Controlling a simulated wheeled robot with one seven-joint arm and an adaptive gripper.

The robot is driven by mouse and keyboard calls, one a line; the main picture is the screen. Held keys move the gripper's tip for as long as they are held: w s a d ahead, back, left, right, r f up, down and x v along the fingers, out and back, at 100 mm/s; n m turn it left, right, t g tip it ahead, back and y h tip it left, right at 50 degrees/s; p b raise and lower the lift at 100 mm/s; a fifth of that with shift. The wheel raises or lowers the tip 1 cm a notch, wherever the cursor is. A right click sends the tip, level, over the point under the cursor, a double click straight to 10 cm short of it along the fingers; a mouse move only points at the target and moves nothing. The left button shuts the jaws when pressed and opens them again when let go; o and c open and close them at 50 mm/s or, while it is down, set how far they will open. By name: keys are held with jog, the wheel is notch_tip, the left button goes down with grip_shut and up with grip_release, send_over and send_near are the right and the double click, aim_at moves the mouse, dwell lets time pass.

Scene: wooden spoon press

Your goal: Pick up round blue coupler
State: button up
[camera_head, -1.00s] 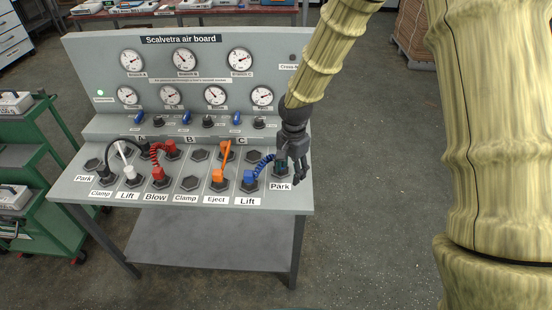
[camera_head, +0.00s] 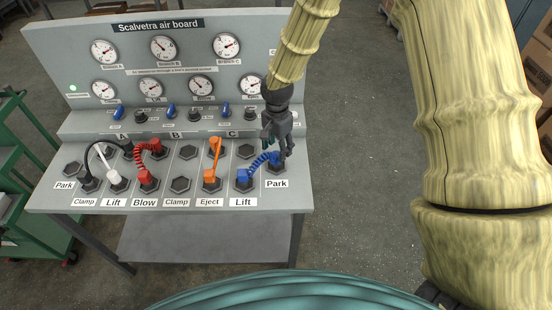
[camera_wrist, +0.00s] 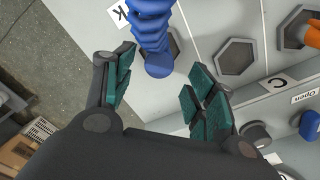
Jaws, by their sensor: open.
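The round blue coupler (camera_head: 277,158) sits at the Park socket at the board's right front, one end of a coiled blue hose (camera_head: 262,163). The hose's other end is a blue plug (camera_head: 243,178) at Lift. In the wrist view the round coupler (camera_wrist: 159,67) shows below the coils, in front of a hexagonal socket. My gripper (camera_head: 277,145) is just above and behind it, partly covering it in the head view. In the wrist view the open, empty fingers (camera_wrist: 160,86) are on either side of the coupler, with gaps; whether its depth matches theirs I cannot tell.
An orange hose (camera_head: 214,160) at Eject, a red coiled hose (camera_head: 150,160) and white and black hoses stand to the left. Blue valve handles (camera_head: 225,110) and gauges (camera_head: 227,46) rise behind. Open floor lies right of the board.

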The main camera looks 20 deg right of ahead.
aim_at(276, 155)
jog(key=shift+s+f, duration=0.15)
jog(key=shift+f, duration=0.2)
jog(key=shift+s+a+f+p, duration=0.1)
jog(key=shift+f+p, duration=0.4)
jog(key=shift+f, duration=0.25)
jog(key=shift+s+a+f+p, duration=0.1)
jog(key=shift+f+p, duration=0.4)
jog(key=shift+f, duration=0.25)
jog(key=shift+w+f, duration=0.1)
jog(key=shift+f, duration=0.9)
jog(key=c, duration=1.1)
jog(key=shift+c, duration=0.6)
jog(key=shift+r, duration=0.15)
